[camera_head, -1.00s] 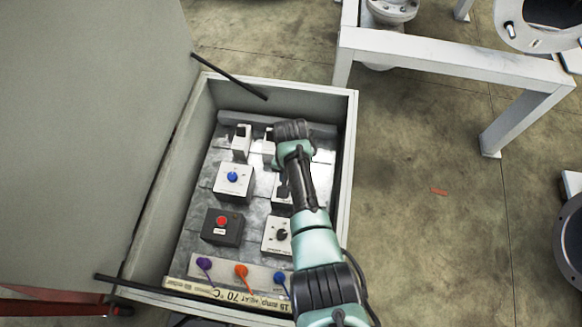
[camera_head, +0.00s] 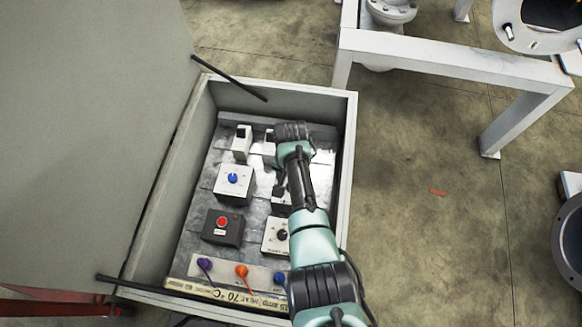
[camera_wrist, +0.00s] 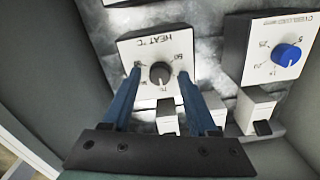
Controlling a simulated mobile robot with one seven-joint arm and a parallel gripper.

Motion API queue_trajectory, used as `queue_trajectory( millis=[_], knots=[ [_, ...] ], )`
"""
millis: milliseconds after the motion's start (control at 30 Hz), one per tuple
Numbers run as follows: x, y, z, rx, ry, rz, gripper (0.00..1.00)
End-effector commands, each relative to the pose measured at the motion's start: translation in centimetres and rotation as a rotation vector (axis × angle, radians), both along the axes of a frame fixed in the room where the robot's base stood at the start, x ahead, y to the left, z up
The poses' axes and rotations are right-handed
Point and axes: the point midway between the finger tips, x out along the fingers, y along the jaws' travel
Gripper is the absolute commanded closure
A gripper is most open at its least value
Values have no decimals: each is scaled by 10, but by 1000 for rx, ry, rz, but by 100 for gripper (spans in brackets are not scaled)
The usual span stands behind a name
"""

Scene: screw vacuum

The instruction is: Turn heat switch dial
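The heat switch is a white box labelled "HEAT °C" with a round black dial (camera_wrist: 160,73), seen in the wrist view. My gripper (camera_wrist: 160,72) is open, with one blue finger on each side of the dial. A gap shows between each finger and the dial; I cannot tell how deep the tips reach. In the head view my arm covers most of the heat switch box (camera_head: 281,198) and hides its dial. My gripper is also mostly hidden there.
A white box with a blue dial (camera_head: 233,178), a box with a red button (camera_head: 222,223), a box with a black dial (camera_head: 282,236) and coloured knobs (camera_head: 241,271) share the panel. The cabinet walls (camera_head: 348,140) enclose it, with the open lid at left.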

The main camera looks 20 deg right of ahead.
Motion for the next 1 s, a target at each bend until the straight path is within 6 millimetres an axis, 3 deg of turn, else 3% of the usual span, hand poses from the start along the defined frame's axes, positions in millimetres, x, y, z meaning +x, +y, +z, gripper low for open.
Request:
queue_trajectory(
  millis=[367,467,800,1000],
  knots=[
    [-1,1,5,1,2,1,38],
    [-1,1,19,2,1,1,38],
    [0,1,93,0,0,2,38],
    [0,1,121,0,0,2,38]
  ],
)
